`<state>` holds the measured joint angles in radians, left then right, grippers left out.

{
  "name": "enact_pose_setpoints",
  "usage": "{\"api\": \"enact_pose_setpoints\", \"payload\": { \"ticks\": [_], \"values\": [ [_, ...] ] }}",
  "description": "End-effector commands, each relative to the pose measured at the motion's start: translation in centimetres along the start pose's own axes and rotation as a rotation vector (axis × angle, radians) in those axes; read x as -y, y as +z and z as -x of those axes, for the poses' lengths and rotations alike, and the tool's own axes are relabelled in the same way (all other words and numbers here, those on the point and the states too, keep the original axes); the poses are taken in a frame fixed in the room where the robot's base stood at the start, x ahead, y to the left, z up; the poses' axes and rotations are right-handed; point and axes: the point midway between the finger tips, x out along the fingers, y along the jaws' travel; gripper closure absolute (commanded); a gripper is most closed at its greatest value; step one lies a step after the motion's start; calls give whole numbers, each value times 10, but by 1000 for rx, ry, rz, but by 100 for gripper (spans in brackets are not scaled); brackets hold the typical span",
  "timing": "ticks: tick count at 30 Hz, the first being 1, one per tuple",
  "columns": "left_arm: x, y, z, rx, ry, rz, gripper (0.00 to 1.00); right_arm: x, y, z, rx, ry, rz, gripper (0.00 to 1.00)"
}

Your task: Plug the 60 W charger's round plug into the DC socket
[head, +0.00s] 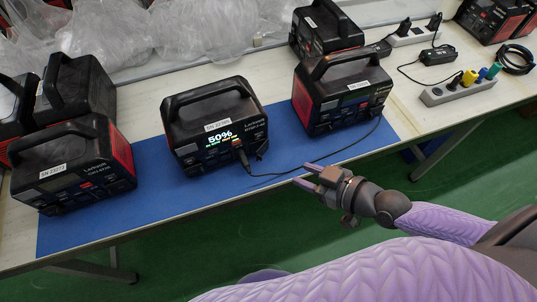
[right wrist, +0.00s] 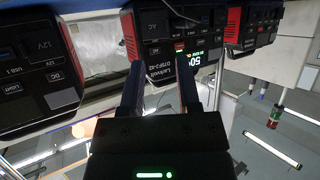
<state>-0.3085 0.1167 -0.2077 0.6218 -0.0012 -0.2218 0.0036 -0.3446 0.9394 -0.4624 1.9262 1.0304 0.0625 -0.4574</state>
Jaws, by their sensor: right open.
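The middle power station (head: 215,125) stands upright on the blue mat, its screen lit with "50%". A black plug (head: 243,157) is at the lower front of that station, and appears to sit in its socket. Its thin cable (head: 300,169) runs right, past my gripper, and up around the right-hand station. The charger brick is probably the black block (head: 438,55) at the back right. My right gripper (head: 306,175) is open and empty near the mat's front edge, apart from the plug. In the right wrist view its fingers (right wrist: 161,85) point at the lit station (right wrist: 165,25). My left gripper is not in view.
Another station (head: 75,165) stands on the mat's left, and one (head: 340,95) on its right. A power strip (head: 460,90) with several plugs lies at the right. Plastic wrap (head: 200,30) lies behind. The blue mat (head: 160,212) is bare at the front.

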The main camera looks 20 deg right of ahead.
Motion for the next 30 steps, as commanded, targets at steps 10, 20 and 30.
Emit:
{"api": "enact_pose_setpoints", "payload": {
  "ticks": [10, 20, 30],
  "values": [
    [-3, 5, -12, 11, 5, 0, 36, 8, -13, -62, -32, -23, -9, 58],
    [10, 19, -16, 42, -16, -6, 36, 9, -15, -97, -26, -25, -4, 58],
    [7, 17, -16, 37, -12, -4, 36, 9, -15, -97, -25, -24, -5, 83]
  ]
}}
